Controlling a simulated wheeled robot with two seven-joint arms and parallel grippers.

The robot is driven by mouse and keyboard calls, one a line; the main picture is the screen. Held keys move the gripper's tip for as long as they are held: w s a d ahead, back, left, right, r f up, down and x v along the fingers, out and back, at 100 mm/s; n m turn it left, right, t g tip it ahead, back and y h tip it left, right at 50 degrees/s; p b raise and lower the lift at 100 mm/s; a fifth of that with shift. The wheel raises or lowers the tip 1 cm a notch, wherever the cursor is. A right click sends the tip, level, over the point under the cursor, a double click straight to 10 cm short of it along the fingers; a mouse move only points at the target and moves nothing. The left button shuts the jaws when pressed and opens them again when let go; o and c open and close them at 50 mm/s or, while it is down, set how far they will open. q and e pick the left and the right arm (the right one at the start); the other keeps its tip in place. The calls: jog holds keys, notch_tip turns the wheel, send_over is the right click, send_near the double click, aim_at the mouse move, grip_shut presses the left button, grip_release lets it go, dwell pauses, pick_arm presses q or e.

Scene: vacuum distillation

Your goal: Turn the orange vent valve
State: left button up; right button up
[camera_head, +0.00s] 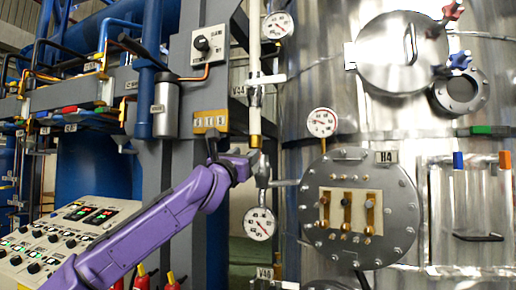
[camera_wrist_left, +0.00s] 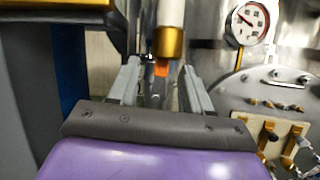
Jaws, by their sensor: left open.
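In the left wrist view a small orange piece (camera_wrist_left: 162,69), seemingly the orange vent valve, shows just under a brass collar (camera_wrist_left: 168,44) on a white vertical pipe. Most of it is hidden behind that collar and I cannot make out its shape. My left gripper (camera_wrist_left: 160,78) is open, its two grey fingers on either side of the orange piece in that picture; I cannot tell whether they touch it. In the head view my left gripper (camera_head: 250,160) is at the lower end of the white pipe (camera_head: 254,60), and the orange piece cannot be made out. My right gripper is out of view.
A round gauge (camera_head: 259,223) hangs just below the gripper, and another gauge (camera_head: 321,122) is to its right. A grey flange plate (camera_head: 392,240) with brass fittings stands at the right. A grey column (camera_head: 208,250) is close on the left, near a control panel (camera_head: 50,235).

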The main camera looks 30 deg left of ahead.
aim_at(256, 146)
pick_arm(q)
jog(key=p+x, duration=0.2)
jog(key=x, duration=0.1)
jog(key=p+x, duration=0.2)
jog(key=x, duration=0.1)
jog(key=p+x, duration=0.2)
jog(key=x, duration=0.2)
jog(key=shift+d+p, duration=0.3)
jog(key=shift+w, duration=0.2)
jog(key=shift+w+f, duration=0.1)
jog(key=shift+f, duration=0.05)
grip_shut()
